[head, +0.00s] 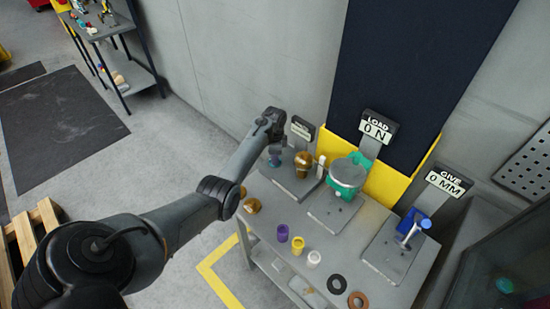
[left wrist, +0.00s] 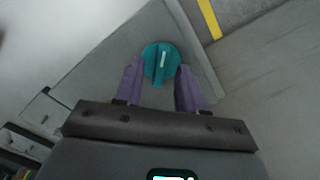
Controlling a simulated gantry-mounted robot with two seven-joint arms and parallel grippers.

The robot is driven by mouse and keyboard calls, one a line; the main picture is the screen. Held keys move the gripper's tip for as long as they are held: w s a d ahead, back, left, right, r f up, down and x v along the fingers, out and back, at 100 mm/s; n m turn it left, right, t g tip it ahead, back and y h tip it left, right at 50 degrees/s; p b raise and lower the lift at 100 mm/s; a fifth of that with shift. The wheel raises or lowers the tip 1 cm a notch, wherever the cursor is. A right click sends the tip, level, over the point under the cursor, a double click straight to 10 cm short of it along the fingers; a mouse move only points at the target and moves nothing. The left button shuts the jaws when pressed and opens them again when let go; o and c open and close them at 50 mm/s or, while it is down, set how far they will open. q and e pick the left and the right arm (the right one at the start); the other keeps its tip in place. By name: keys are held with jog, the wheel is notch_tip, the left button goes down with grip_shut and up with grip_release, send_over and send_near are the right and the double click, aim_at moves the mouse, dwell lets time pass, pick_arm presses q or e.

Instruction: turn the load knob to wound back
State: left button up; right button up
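A round teal knob (left wrist: 152,58) with a raised grip bar and a white mark shows in the left wrist view, on a grey surface. My left gripper (left wrist: 160,66) is open, its two purple fingers on either side of the knob in the picture; whether they touch it I cannot tell. In the head view my left gripper (head: 274,153) points down at the left end of the bench and mostly hides the knob. The load sign (head: 376,128) reads "ON", above a green device with a round grey top (head: 348,172). My right gripper is not in view.
The grey bench (head: 262,222) carries a brass-coloured piece (head: 303,164), several small cups, a black ring (head: 337,284) and a brown ring (head: 358,300). A blue device (head: 412,224) stands right, below a sign reading "GIVE 0 MM" (head: 448,183). A grey wall rises behind.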

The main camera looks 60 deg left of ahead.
pick_arm(q)
jog(key=shift+f, duration=0.5)
grip_shut()
jog(key=shift+r, duration=0.1)
